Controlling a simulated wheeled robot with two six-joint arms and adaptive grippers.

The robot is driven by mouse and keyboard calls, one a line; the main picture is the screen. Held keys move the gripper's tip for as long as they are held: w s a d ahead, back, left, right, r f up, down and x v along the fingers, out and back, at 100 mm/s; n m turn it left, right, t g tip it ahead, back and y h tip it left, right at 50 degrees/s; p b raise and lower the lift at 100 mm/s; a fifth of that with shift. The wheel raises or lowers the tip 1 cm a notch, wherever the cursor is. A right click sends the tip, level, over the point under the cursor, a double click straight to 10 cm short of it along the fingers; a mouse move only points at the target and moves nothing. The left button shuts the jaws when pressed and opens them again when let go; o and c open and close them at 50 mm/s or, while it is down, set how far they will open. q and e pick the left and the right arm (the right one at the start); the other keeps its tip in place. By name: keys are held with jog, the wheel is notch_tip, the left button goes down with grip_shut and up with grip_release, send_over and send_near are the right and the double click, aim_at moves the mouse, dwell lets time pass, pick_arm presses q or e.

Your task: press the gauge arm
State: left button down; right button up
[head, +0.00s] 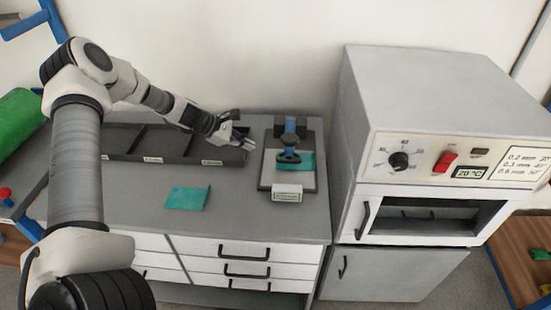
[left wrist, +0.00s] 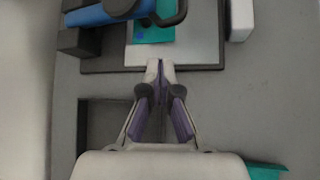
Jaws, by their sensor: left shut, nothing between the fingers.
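The gauge stands on a dark-edged pale plate (head: 268,178) at the right of the counter. Its blue and dark gauge arm (head: 289,156) reaches over a teal sheet (head: 307,161) on the plate. In the left wrist view the blue arm (left wrist: 100,13) is at the top left, partly cut off, with the teal sheet (left wrist: 155,34) beside and below it. My left gripper (head: 246,141) is shut and empty, left of the gauge and apart from the arm. In the left wrist view its fingertips (left wrist: 160,66) overlap the plate's near edge. My right gripper is not in view.
A second teal sheet (head: 187,198) lies on the counter. A dark divided tray (head: 124,155) is behind it, beneath my left arm. A small labelled block (head: 287,193) is at the plate's front. A grey oven (head: 430,95) with dial and red switch stands to the right.

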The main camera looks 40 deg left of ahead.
aim_at(290, 143)
pick_arm(q)
jog(key=b+x, duration=0.1)
jog(key=x, duration=0.9)
jog(key=shift+s+b, duration=0.1)
jog(key=shift+b, duration=0.25)
